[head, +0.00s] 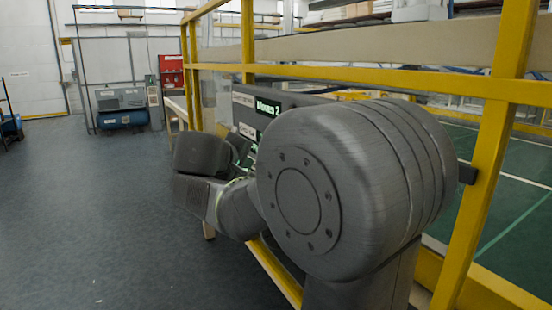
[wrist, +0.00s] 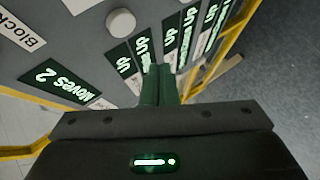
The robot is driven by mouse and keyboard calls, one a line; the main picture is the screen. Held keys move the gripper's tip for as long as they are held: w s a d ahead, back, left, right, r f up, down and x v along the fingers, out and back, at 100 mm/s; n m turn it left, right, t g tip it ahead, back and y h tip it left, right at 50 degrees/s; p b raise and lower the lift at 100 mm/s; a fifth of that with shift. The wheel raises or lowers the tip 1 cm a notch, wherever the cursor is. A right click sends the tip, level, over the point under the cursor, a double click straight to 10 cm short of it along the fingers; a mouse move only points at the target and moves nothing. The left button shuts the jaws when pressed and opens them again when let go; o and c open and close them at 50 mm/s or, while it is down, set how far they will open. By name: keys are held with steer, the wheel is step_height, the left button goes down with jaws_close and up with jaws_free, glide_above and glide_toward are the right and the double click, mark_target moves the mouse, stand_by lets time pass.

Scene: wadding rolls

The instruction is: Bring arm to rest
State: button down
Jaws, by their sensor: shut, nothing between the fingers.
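My gripper (wrist: 159,72) shows in the wrist view, its two narrow greenish fingers together with nothing between them. It points toward a grey panel (wrist: 75,50) with dark green labels, one reading "Moves 2" (wrist: 52,84). I cannot tell how far the fingertips are from the panel. In the head view my arm is folded in front of the yellow railing. A large grey joint of mine fills the middle right and covers part of the panel (head: 243,99). My gripper is not clearly seen there.
A yellow railing (head: 380,77) runs along the right, close to my arm. A pale round knob (wrist: 120,22) sticks out of the panel. A blue compressor (head: 122,118) and a red cabinet (head: 172,76) stand at the back. The grey floor (head: 80,210) on the left is clear.

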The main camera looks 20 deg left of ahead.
steer(key=shift+w, duration=0.1)
steer(key=s+a+p, duration=0.2)
steer(key=s, duration=0.1)
steer(key=shift+a, duration=0.25)
stand_by(0.8)
steer(key=w+d, duration=0.1)
steer(key=w+d+b, duration=0.1)
steer(key=w, duration=0.1)
steer(key=w+d+b, duration=0.1)
steer(key=d, duration=0.1)
steer(key=shift+w+f, duration=0.25)
